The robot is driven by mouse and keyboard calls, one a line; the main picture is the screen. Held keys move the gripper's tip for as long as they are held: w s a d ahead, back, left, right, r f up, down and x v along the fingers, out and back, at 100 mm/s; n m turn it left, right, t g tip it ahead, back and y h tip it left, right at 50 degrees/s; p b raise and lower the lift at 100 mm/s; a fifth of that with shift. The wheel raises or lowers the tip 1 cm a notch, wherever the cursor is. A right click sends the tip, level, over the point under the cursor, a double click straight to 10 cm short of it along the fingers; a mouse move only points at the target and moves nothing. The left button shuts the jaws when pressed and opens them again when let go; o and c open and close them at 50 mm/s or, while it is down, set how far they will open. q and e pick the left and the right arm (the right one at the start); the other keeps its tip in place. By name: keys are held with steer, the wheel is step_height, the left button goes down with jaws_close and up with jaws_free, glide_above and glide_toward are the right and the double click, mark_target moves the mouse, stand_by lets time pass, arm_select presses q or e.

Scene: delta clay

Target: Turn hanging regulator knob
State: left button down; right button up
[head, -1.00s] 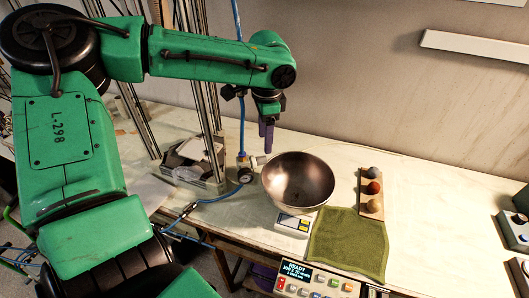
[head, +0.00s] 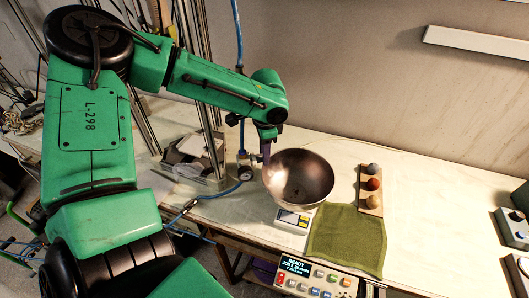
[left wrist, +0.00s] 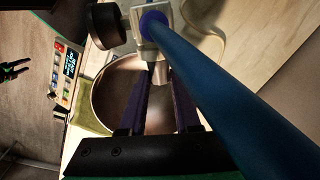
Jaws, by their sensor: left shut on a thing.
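A small regulator (head: 243,159) hangs on a blue hose above the bench, left of the metal bowl. In the left wrist view it shows as a silver body (left wrist: 150,24) with a black round gauge (left wrist: 107,26) on one side. Its grey knob (left wrist: 160,73) sticks out between the purple fingertips of my left gripper (left wrist: 162,82), which is shut on it. In the head view my left gripper (head: 266,152) points down, just right of the regulator. Its fingers partly hide the knob there. My right gripper is not in view.
The metal bowl (head: 315,181) sits on a small scale (head: 293,218) close to my left gripper. A green towel (head: 345,240), a wooden strip with coloured balls (head: 363,203) and a control box (head: 310,278) lie nearby. Metal posts stand left of the hose.

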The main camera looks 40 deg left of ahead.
arm_select(q)
steer(key=shift+f, duration=0.1)
steer(key=shift+d+f+y+b, duration=0.2)
steer(key=shift+y+b, duration=0.2)
steer(key=shift+b, duration=0.45)
steer(key=shift+s+d+f+t+y+b, duration=0.15)
steer(key=shift+t+y+b, duration=1.1)
steer(key=shift+b, duration=2.05)
steer(key=shift+s+d+f+t+y+b, duration=0.15)
steer(key=shift+t+y+b, duration=1.15)
steer(key=shift+b, duration=1.95)
steer(key=shift+s+d+f+t+y+b, duration=0.15)
steer(key=shift+t+y+b, duration=0.5)
steer(key=shift+y+b, duration=1.95)
steer(key=shift+r+h+b, duration=0.1)
steer(key=shift+h+b, duration=0.6)
steer(key=shift+h, duration=0.05)
steer(key=c, duration=0.6)
jaws_free()
steer(key=shift+d, duration=0.1)
steer(key=shift+b+v, duration=1.65)
steer(key=shift+v, duration=5.55)
